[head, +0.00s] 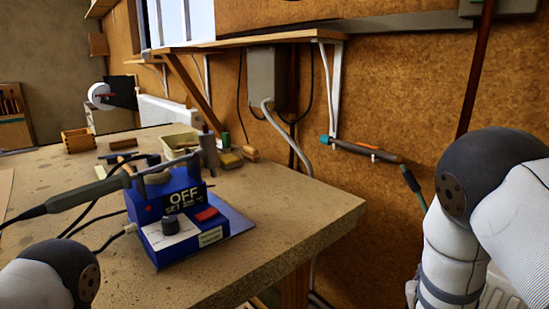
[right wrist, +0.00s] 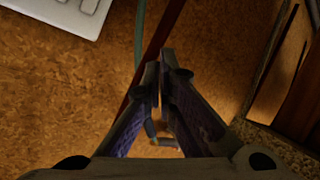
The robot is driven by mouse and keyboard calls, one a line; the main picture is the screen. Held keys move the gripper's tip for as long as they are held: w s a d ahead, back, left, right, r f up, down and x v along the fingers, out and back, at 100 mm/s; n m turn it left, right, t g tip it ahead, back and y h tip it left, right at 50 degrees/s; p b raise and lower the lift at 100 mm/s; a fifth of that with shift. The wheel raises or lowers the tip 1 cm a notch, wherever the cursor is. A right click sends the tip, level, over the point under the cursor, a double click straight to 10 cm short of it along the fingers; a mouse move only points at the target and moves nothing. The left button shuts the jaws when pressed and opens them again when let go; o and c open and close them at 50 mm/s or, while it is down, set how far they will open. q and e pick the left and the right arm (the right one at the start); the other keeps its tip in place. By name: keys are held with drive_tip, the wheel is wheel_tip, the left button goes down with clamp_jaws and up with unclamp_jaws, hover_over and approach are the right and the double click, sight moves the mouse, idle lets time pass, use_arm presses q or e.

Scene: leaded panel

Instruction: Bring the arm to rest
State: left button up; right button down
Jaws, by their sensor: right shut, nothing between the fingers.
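My right gripper (right wrist: 158,66) shows in the right wrist view with its two fingers together at the tips and nothing between them. Beyond it is the brown cork-like wall, with no object touching the fingers. In the head view my right arm stands at the right edge, beside the workbench (head: 335,205), and its gripper is out of that view. Part of my left arm shows at the lower left corner, in front of the bench; the left gripper is not seen.
A blue soldering station (head: 190,248) marked OFF, with an iron (head: 85,195) across its top, stands on the bench. A wall-held tool (head: 362,150) hangs behind. A white panel (right wrist: 62,12) shows at the upper left of the right wrist view. The bench's right corner is bare.

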drive_tip(key=s+a+f+g+y, duration=0.2)
drive_tip(key=s+f+g, duration=0.2)
drive_tip(key=s+f, duration=0.85)
drive_tip(key=s+a+f+g+y, duration=0.1)
drive_tip(key=s+a+f+g, duration=0.1)
drive_tip(key=s, duration=0.9)
drive_tip(key=s+a+f+g+y, duration=0.2)
drive_tip(key=s+a+g, duration=0.2)
drive_tip(key=s, duration=0.7)
drive_tip(key=s+a+f+g+y, duration=0.1)
drive_tip(key=s+a+f+g, duration=0.1)
drive_tip(key=s, duration=0.9)
drive_tip(key=shift+s+a+g+y, duration=0.2)
drive_tip(key=shift+a+g+y, duration=0.35)
drive_tip(key=shift+g, duration=0.55)
drive_tip(key=shift+a, duration=0.1)
